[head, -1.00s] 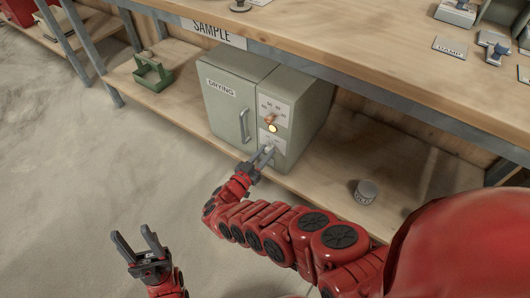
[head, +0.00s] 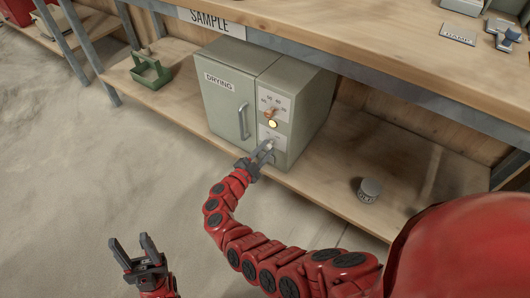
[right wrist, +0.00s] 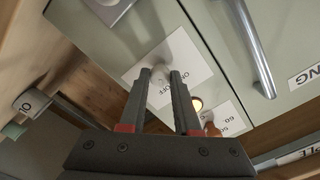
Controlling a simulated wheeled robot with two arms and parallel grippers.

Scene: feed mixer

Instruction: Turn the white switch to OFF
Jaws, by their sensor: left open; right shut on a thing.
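The grey-green drying cabinet (head: 228,108) stands on the lower shelf. The white switch (right wrist: 180,46) is low on its control panel, over a white label with ON and OFF lettering (right wrist: 165,72). My right gripper (head: 268,148) is at the switch, and its two fingers (right wrist: 162,82) are shut on it in the right wrist view. The fingers hide part of the switch and label, so I cannot tell its exact setting. A round lamp (head: 272,124) above it glows yellow. My left gripper (head: 131,245) is open and empty over the floor.
An orange dial knob (head: 269,112) sits just above the lamp. The cabinet's door handle (head: 243,121) is left of the panel. A small grey weight (head: 369,190) stands on the shelf to the right, and a green carrier (head: 150,70) to the left. The workbench top (head: 345,35) overhangs.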

